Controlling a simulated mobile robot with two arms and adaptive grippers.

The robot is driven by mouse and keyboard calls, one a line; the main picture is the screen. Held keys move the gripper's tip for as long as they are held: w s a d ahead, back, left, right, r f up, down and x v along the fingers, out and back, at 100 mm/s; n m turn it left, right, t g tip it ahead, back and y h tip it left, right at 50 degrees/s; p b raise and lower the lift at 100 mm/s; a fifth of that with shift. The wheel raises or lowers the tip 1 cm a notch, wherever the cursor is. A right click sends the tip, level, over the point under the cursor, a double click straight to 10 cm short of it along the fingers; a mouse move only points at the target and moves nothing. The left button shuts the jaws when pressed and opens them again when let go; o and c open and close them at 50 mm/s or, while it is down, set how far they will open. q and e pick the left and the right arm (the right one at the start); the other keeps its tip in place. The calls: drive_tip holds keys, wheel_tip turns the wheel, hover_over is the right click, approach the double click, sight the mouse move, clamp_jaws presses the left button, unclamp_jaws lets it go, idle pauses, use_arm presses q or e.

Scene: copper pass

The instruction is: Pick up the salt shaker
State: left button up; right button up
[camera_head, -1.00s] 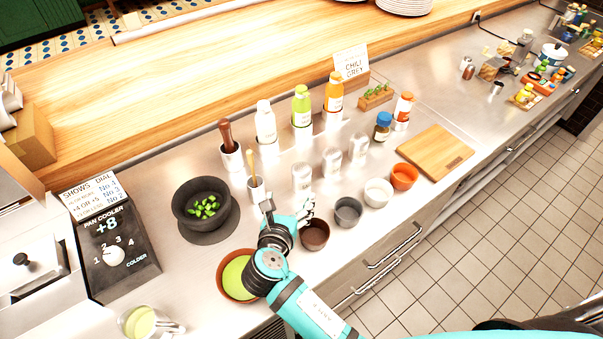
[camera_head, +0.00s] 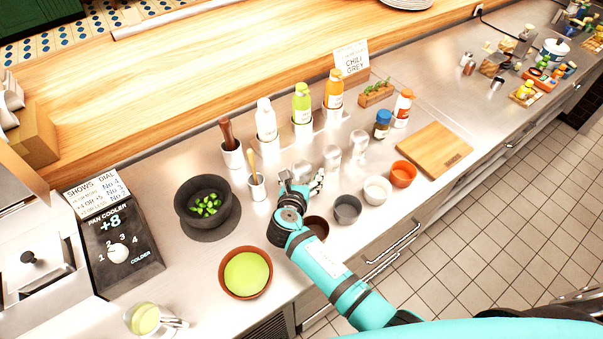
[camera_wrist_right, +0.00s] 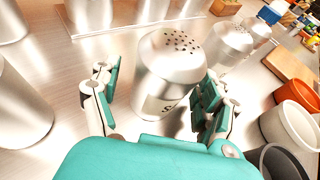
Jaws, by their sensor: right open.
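The salt shaker (camera_wrist_right: 172,72) is a silver cylinder with a holed domed top and a partly visible label beginning with "S". It stands upright between the fingers of my right gripper (camera_wrist_right: 155,84) in the right wrist view. The gripper is open, with a finger on each side; I cannot tell whether either touches it. In the head view the right gripper (camera_head: 302,184) reaches the front of the shaker row, and its fingers partly hide the salt shaker (camera_head: 302,170). My left gripper is not in view.
Two similar shakers (camera_head: 332,157) stand behind to the right. Small bowls, including a grey one (camera_head: 347,209) and an orange one (camera_head: 403,173), line the counter's front. A dark mortar (camera_head: 203,203) and a bowl of green sauce (camera_head: 246,272) are to the left.

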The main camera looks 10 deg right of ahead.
drive_tip(key=shift+s+a+r, duration=0.1)
drive_tip(key=shift+c, duration=0.9)
drive_tip(key=c, duration=1.2)
drive_tip(key=shift+o, duration=0.2)
